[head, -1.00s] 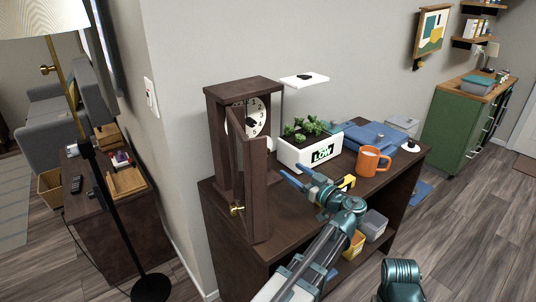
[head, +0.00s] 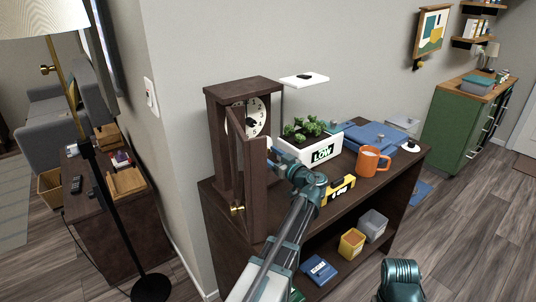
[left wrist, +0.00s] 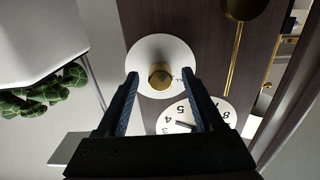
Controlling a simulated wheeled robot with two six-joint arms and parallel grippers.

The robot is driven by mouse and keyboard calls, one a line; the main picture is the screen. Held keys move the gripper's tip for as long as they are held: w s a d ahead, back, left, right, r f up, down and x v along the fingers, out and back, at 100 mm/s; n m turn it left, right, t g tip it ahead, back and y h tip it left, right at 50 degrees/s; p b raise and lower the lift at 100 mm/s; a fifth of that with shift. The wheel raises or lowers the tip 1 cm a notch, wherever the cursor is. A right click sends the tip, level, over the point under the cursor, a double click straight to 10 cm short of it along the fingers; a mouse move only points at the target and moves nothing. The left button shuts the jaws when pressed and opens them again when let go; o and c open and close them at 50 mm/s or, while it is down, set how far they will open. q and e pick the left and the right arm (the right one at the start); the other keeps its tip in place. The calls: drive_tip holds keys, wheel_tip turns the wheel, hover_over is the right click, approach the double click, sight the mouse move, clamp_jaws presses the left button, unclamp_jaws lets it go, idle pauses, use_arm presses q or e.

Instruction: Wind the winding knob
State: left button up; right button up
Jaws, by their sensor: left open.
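A dark wooden clock (head: 222,140) stands on the left end of the cabinet with its door (head: 254,185) swung open. Its white dial (head: 257,115) is partly hidden by the door in the head view. In the left wrist view the winding knob (left wrist: 160,76) is a short brass cylinder on a white disc, near the upside-down dial (left wrist: 215,108). My left gripper (left wrist: 160,82) is open and empty, its two fingertips framing the knob from either side; I cannot tell the gap in depth. In the head view my left gripper (head: 276,150) is beside the door, its fingertips partly hidden.
A white planter (head: 300,152), a level-like yellow and black block (head: 340,188), an orange mug (head: 367,162) and a blue folded item (head: 372,135) occupy the cabinet top (head: 385,185). A brass pendulum (left wrist: 240,8) hangs near the knob.

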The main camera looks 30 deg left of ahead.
use_arm(q)
drive_tip(key=shift+a, duration=0.25)
clamp_jaws()
idle(0.5)
